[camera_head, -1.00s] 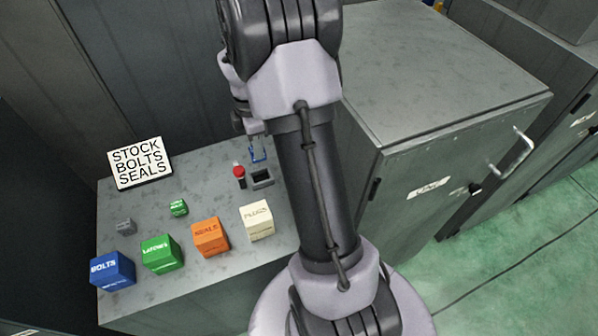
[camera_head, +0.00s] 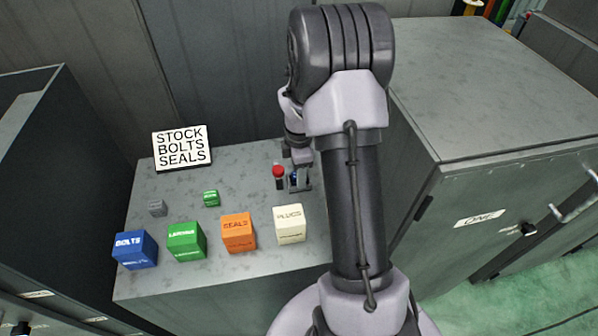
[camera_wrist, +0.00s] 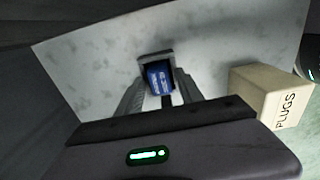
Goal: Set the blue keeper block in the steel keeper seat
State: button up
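The blue keeper block (camera_wrist: 160,79) is between the two fingertips of my gripper (camera_wrist: 161,84) in the wrist view, and the fingers appear closed on its sides. The grey steel keeper seat (camera_wrist: 155,56) shows as a frame just beyond and around the block's far end. I cannot tell whether the block rests on the seat's floor. In the head view my gripper (camera_head: 297,177) points down at the seat (camera_head: 301,188), and only a little blue shows there. The gripper and arm hide most of the block and seat.
A red-topped post (camera_head: 279,176) stands close left of the seat. Cream PLUGS (camera_head: 290,224), orange SEALS (camera_head: 238,232), green (camera_head: 187,240) and blue BOLTS (camera_head: 135,249) blocks line the front.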

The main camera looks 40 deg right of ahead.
jog(key=a+r+m+t+p, duration=0.1)
jog(key=a+r+m+p, duration=0.3)
jog(key=r, duration=1.5)
jog(key=s+a+r+m+t, duration=0.1)
jog(key=s+a+r+m, duration=0.2)
jog(key=s+a, duration=0.3)
jog(key=s+a+r+m+t+y, duration=0.1)
jog(key=s+a+r+m, duration=0.3)
jog(key=a, duration=0.4)
jog(key=s+a+r+m+t+y+p, duration=0.1)
jog(key=s+a+r+m+t, duration=0.1)
jog(key=s+a+m, duration=0.4)
jog(key=shift+s+a+r+t, duration=0.4)
jog(key=shift+s+a+r, duration=0.3)
jog(key=shift+s, duration=0.5)
